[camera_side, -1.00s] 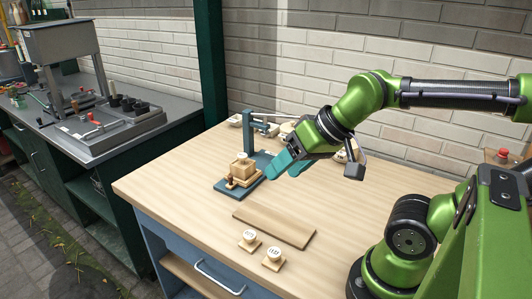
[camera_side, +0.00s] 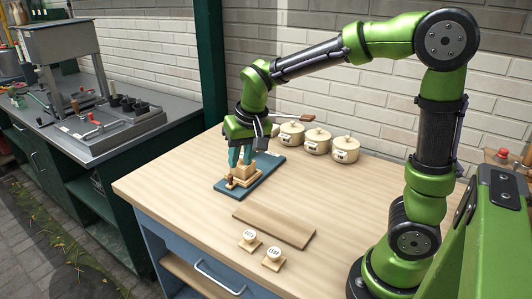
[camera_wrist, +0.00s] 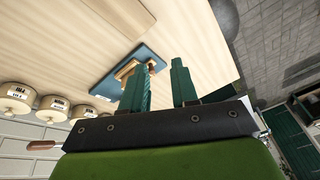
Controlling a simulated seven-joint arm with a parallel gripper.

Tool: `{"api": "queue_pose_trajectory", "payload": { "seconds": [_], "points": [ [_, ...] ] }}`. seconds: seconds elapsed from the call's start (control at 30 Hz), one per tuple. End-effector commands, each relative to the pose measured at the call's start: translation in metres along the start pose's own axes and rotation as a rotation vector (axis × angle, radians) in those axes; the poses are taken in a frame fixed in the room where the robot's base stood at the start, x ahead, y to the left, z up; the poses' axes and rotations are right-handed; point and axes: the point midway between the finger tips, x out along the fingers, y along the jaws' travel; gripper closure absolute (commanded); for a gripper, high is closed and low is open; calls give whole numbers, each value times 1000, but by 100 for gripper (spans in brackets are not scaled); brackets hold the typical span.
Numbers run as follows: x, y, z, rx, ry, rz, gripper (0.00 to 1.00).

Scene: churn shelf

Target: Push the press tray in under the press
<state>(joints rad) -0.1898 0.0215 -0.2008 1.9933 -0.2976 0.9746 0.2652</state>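The press tray (camera_side: 240,181) is a light wooden piece with a raised block and a small brown knob (camera_side: 230,182). It sits at the left, front end of the blue press base (camera_side: 262,177). My gripper (camera_side: 240,160) points down over the tray and hides the top of the block and the press column. Its two teal fingers are apart, with nothing seen between them. In the wrist view, the tray (camera_wrist: 125,69) shows partly behind one finger of the open gripper (camera_wrist: 160,77). I cannot tell whether a finger touches the block.
A lever handle (camera_side: 297,117) sticks out right of my gripper. Lidded cream pots (camera_side: 317,141) stand along the back. A wooden board (camera_side: 273,228) and two small round-topped stamps (camera_side: 249,239) lie at the front.

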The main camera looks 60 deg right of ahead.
Motion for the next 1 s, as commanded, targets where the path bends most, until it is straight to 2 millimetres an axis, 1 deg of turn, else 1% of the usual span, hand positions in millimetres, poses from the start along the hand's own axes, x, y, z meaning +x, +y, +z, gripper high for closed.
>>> {"api": "queue_pose_trajectory", "payload": {
  "seconds": [0.03, 0.1, 0.17, 0.23, 0.3, 0.37, 0.47, 0.57, 1.0],
  "points": [
    [14, -2, -16, 23, 2, 51, 71],
    [26, -1, -39, 62, 25, 112, 71],
    [32, -1, -56, 99, 51, 155, 71],
    [33, 1, -76, 147, 94, 192, 71],
    [22, 3, -89, 200, 136, 197, 71],
    [24, 4, -88, 224, 136, 202, 71],
    [30, 6, -88, 239, 135, 201, 71],
    [45, 10, -89, 238, 132, 204, 71],
    [137, 30, -98, 238, 130, 202, 71]
  ]
}}
